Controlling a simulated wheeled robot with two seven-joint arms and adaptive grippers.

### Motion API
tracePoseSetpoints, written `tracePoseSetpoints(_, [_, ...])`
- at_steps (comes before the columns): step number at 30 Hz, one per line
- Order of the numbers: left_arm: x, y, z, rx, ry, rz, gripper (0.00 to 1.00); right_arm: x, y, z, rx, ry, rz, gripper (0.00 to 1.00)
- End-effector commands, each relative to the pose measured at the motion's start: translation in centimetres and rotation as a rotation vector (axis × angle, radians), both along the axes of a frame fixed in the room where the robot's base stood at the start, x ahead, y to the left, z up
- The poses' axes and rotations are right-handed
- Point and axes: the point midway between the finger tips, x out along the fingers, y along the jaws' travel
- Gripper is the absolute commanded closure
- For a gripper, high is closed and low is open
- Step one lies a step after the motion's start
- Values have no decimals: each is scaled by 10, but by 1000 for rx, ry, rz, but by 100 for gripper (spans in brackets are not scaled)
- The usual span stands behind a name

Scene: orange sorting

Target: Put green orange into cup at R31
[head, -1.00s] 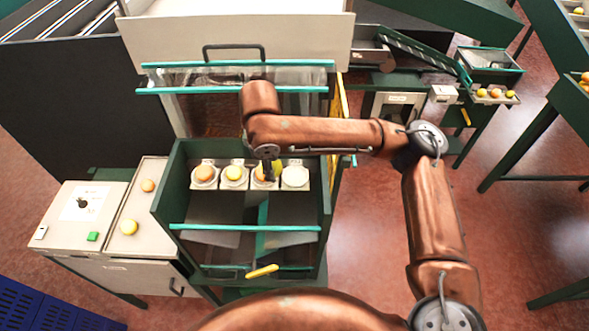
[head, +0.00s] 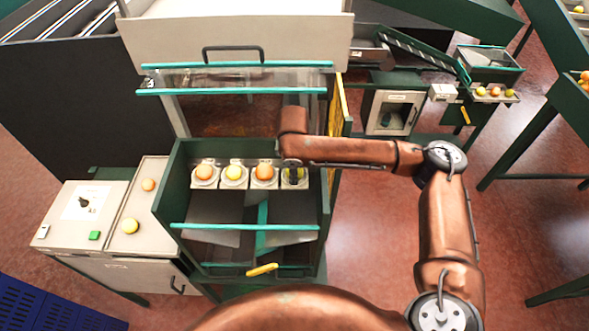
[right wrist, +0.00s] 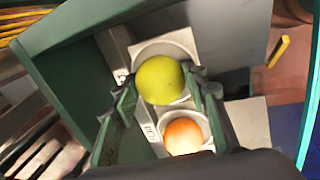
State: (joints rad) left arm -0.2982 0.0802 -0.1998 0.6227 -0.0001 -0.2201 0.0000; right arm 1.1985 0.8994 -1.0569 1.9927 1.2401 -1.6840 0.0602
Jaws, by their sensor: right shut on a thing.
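My right gripper (head: 291,176) is over the rightmost cup of a row in the green-framed bin. In the right wrist view its two fingers (right wrist: 165,92) are closed on either side of the green orange (right wrist: 160,78). The green orange is at the rightmost cup (right wrist: 183,44), whose white rim shows around it; I cannot tell whether the fruit touches the cup. The cup's label is mostly covered, so I cannot read it. In the head view the gripper hides most of the green orange. My left gripper is not in view.
The other cups hold an orange fruit (head: 264,172), a yellow fruit (head: 234,173) and another orange fruit (head: 204,172). The green side walls (head: 171,197) and a teal bar (head: 245,227) enclose the row. Two fruits lie on the pale counter (head: 147,203) at left.

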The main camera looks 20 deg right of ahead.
Motion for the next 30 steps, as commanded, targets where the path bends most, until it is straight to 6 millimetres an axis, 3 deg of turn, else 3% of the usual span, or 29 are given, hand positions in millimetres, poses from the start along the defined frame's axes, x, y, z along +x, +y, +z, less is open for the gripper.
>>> tracePoseSetpoints(8, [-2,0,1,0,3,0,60,0,0,-1,0,0,0,89])
tracePoseSetpoints(9, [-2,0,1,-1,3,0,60,0,0,-2,0,-1,0,59])
tracePoseSetpoints(16, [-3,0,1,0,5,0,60,0,0,-2,0,-1,-1,43])
tracePoseSetpoints(26, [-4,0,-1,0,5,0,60,0,0,0,0,-2,0,42])
tracePoseSetpoints(30, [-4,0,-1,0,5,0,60,-2,1,14,1,-5,-1,42])
